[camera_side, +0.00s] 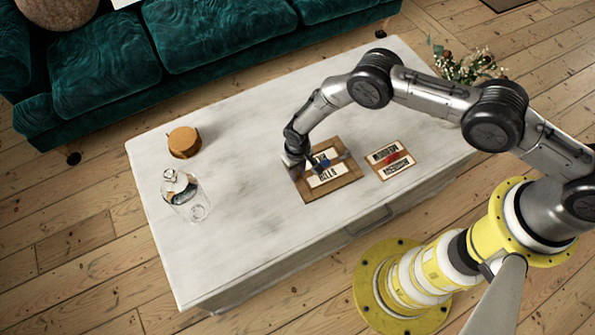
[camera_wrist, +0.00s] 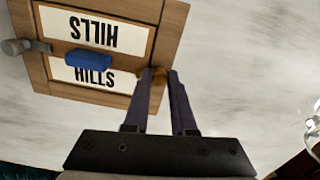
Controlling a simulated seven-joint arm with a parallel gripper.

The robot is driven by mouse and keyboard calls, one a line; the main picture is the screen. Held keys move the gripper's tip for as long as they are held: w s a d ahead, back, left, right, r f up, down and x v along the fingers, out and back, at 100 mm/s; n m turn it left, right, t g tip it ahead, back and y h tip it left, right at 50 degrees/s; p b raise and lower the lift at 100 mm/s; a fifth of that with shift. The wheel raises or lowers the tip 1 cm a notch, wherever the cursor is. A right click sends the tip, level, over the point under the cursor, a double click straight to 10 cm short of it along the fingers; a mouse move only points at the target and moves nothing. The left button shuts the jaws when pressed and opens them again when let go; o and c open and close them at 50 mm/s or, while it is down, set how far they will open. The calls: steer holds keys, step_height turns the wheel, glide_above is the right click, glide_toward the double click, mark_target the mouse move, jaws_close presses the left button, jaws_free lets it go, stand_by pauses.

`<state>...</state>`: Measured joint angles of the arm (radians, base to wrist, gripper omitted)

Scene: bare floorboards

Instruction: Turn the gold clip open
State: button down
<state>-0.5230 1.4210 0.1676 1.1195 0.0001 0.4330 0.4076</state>
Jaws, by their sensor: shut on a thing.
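A wooden board (camera_side: 350,178) with white panels lettered "HILLS" lies on the pale table. It fills the upper left of the wrist view (camera_wrist: 172,30). The gold clip (camera_wrist: 159,72) sits at the board's edge, mostly hidden between my fingers. A blue block (camera_wrist: 92,65) on a grey bar runs across the board, with a grey knob (camera_wrist: 15,46) at the far end. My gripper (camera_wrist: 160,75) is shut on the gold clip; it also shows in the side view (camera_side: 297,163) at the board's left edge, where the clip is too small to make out.
A smaller board (camera_side: 390,159) with a red part lies just right of the larger one. A glass bottle (camera_side: 186,198) and a round brown holder (camera_side: 184,142) stand at the table's left. A plant (camera_side: 465,66) is behind my arm. The table's middle left is clear.

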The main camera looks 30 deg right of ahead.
mark_target(298, 174)
steer(key=n, duration=1.3)
stand_by(0.5)
steer(key=c, duration=0.7)
jaws_free()
steer(key=shift+c, duration=0.2)
step_height(298, 174, up, 14)
steer(key=shift+f, duration=0.1)
